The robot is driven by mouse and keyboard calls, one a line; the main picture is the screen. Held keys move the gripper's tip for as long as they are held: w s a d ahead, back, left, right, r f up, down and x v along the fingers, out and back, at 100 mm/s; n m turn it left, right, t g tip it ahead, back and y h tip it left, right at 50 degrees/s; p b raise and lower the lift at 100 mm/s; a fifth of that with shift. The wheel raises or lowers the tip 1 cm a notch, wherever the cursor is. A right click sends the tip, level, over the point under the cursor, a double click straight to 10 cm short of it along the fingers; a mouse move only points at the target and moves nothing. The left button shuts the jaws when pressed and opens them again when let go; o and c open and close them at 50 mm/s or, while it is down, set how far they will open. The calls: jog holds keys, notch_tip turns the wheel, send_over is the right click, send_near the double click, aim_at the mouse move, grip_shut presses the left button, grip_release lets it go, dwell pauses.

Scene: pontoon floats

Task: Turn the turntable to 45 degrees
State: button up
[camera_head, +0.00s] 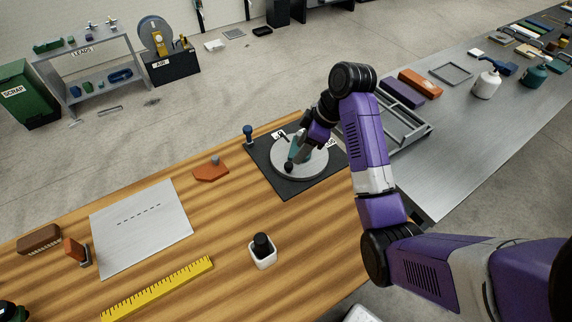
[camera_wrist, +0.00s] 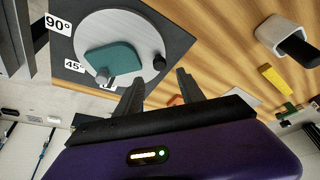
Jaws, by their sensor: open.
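The turntable is a round grey disc (camera_head: 317,167) on a black square base (camera_head: 265,168) on the wooden bench. In the wrist view the disc (camera_wrist: 110,25) carries a teal block (camera_wrist: 112,58) and a black knob (camera_wrist: 159,62) near its rim. The base has a "90°" label (camera_wrist: 58,24) and a "45°" label (camera_wrist: 74,66); a third label is mostly hidden by a finger. The teal block's small grey post (camera_wrist: 103,75) lies towards the 45° side. My gripper (camera_wrist: 159,86) is open and empty over the disc, with the black knob just beyond its fingertips. I cannot tell whether they touch.
A blue-topped post (camera_head: 248,131) stands at the base's left corner. An orange piece (camera_head: 210,172), a white cup with a black item (camera_head: 262,252), a metal sheet (camera_head: 140,225) and a yellow ruler (camera_head: 157,287) lie left and in front. Grey trays (camera_head: 402,120) stand right.

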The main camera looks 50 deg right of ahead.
aim_at(289, 164)
jog(key=shift+p+x, duration=0.65)
jog(key=shift+x, duration=3.25)
grip_shut()
